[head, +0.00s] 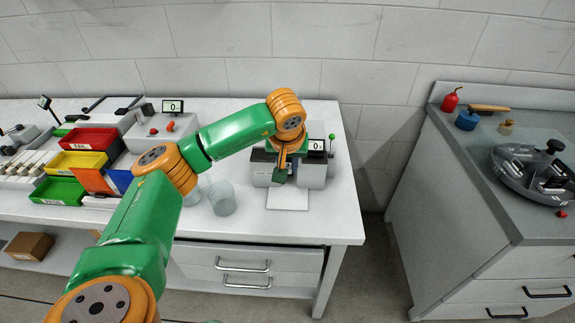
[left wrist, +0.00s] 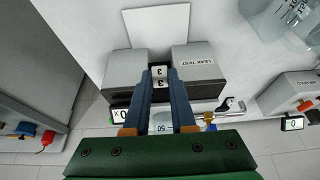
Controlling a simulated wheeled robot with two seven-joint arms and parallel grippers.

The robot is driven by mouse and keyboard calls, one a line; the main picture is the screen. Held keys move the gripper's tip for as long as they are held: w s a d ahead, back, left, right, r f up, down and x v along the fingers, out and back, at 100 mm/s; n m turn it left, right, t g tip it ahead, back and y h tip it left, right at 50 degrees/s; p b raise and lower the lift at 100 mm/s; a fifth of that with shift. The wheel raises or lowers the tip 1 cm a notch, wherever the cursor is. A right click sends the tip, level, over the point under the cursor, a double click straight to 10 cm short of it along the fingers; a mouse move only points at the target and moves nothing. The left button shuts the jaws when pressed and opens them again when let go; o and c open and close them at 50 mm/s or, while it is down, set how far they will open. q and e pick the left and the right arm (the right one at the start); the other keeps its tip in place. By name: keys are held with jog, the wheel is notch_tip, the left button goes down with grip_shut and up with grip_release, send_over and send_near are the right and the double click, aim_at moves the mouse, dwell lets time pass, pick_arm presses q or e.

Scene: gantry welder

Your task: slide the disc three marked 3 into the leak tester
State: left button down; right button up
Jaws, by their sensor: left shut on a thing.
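My left gripper (left wrist: 160,88) is shut on the disc marked 3 (left wrist: 159,72), whose white faces with a black 3 show between the two fingers. The leak tester (left wrist: 194,62) is a grey machine with dark lower parts and a LEAK TEST label; it also shows in the head view (head: 316,173). The disc is at the gap between the tester's two grey blocks; I cannot tell how deep it sits in it. In the head view my left gripper (head: 281,172) points down at the tester, and the disc is hidden there. My right gripper is not in view.
A white plate (head: 287,199) lies in front of the tester. Clear beakers (head: 221,197) stand to its left, near red (head: 91,139), yellow (head: 80,163) and green (head: 57,190) bins. A grey side bench (head: 470,190) stands right, across a gap.

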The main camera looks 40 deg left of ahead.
aim_at(289, 160)
pick_arm(q)
jog(key=shift+w+a+p, duration=0.35)
jog(key=shift+w+a, duration=0.15)
jog(key=shift+w, duration=0.35)
jog(key=shift+w+a+p, duration=0.3)
jog(key=shift+w+a, duration=0.2)
jog(key=shift+w, duration=0.3)
jog(key=c, duration=0.7)
grip_release()
jog(key=shift+s+r, duration=0.1)
jog(key=shift+r, duration=0.25)
jog(key=b+v, duration=0.1)
jog(key=v, duration=0.5)
jog(key=shift+s+d+r, duration=0.1)
jog(key=shift+d+r, duration=0.05)
jog(key=shift+r, duration=0.05)
